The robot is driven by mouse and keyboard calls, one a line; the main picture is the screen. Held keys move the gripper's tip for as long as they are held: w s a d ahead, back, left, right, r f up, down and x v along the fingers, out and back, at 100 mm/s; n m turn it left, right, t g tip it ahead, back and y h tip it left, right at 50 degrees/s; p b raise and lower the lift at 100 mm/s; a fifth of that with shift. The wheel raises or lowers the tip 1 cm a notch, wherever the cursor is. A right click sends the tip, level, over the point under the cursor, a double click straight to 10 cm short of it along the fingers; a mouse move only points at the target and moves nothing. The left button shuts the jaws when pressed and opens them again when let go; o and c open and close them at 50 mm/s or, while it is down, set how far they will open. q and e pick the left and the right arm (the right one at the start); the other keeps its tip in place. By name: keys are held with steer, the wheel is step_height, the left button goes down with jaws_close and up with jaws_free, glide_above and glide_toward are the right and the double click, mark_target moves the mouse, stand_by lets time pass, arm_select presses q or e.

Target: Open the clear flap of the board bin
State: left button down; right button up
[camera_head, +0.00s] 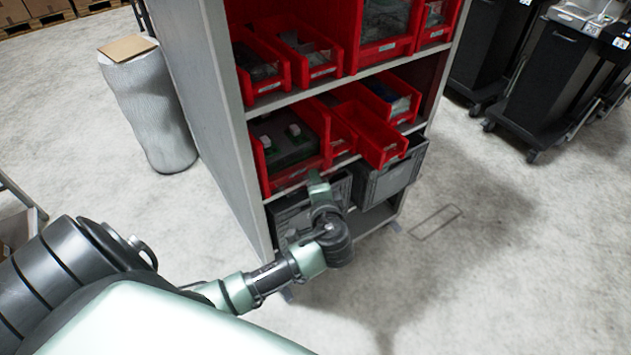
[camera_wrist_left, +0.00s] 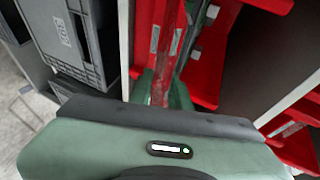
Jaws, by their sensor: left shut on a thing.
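The board bin (camera_head: 258,160) is a wide red bin on the middle shelf at the left, with dark boards and small pale parts inside. My left gripper (camera_head: 318,181) is at its front lower edge, fingers pointing up at it. In the left wrist view, the two green fingers of my left gripper (camera_wrist_left: 164,92) are shut on a thin, see-through strip that looks reddish, the clear flap (camera_wrist_left: 160,88), at the red bin front (camera_wrist_left: 147,35). The flap is hardly visible in the head view; I cannot tell how far it is tilted. My right gripper is out of view.
A grey shelf unit (camera_head: 217,110) holds several red bins. A red bin (camera_head: 372,135) beside the board bin juts forward. Grey crates (camera_head: 392,177) stand on the shelf below. A wrapped roll (camera_head: 150,110) stands left, black carts (camera_head: 545,85) right. The floor in front is clear.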

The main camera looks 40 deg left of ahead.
arm_select(q)
steer(key=shift+w+r, duration=0.1)
steer(key=shift+r, duration=0.1)
steer(key=c, duration=1.4)
jaws_free()
steer(key=p+v, duration=0.4)
steer(key=v, duration=0.5)
